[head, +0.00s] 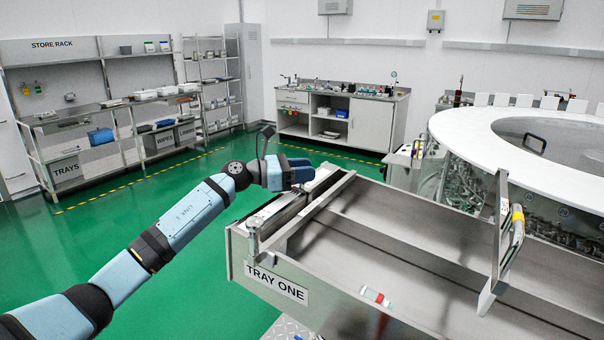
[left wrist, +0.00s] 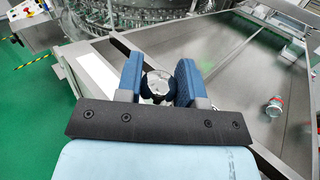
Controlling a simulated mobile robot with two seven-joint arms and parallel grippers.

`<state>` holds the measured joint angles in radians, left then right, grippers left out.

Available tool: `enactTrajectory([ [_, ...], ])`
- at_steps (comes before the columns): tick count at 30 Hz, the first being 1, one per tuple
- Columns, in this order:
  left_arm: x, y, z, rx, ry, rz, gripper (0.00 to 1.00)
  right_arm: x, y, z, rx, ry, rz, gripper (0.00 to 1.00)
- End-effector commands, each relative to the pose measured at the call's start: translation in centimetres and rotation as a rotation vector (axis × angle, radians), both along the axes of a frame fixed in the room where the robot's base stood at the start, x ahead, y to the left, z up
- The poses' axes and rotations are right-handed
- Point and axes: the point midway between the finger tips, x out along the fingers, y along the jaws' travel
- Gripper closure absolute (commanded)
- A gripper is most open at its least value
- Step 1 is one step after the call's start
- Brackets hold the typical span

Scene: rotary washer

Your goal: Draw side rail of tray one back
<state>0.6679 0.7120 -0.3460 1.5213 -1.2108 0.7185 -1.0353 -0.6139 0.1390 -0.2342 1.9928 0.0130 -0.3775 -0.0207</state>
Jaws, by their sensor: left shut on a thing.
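Tray one (head: 400,220) is a wide, shallow metal tray with a "TRAY ONE" label (head: 275,285) on its near end. A straight metal bar, seemingly the side rail (head: 318,207), runs along its left side. My left gripper (head: 302,171) is at the far part of that left side. In the left wrist view, its two blue fingers (left wrist: 160,82) are closed around a round, shiny metal knob (left wrist: 157,88). The fingers hide how the knob joins the rail. A similar upright post (head: 253,236) stands at the near left corner. My right gripper is not in view.
A small red-ended piece (head: 375,296) lies in the tray; it also shows in the left wrist view (left wrist: 273,107). The big round washer (head: 470,125) stands behind. Green floor left of the tray is clear.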

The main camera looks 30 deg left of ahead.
Motion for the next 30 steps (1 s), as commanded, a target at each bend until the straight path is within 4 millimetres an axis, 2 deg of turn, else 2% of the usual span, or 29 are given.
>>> enactTrajectory([
  [1,0.0,0.0,0.0,0.002,0.001,-0.001,1.0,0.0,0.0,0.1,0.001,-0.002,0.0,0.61],
  [2,0.0,0.0,0.0,0.002,0.001,-0.001,0.61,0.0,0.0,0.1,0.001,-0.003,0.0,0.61],
  [3,0.0,0.0,0.0,0.002,0.001,-0.001,0.51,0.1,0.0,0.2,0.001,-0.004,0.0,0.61],
  [5,0.0,0.0,0.0,0.002,0.001,-0.001,0.39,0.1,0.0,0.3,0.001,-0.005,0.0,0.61],
  [13,-0.1,0.1,0.0,0.001,0.001,-0.001,0.39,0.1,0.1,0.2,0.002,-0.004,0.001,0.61],
  [17,-0.6,0.7,-0.2,0.003,0.001,0.0,0.39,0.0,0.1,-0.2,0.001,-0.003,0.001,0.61],
  [25,-4.2,4.9,-0.5,0.006,0.002,0.001,0.39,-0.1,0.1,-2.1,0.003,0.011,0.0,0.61],
  [30,-6.6,7.8,-0.4,0.004,0.002,0.001,0.39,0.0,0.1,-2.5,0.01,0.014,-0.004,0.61],
])
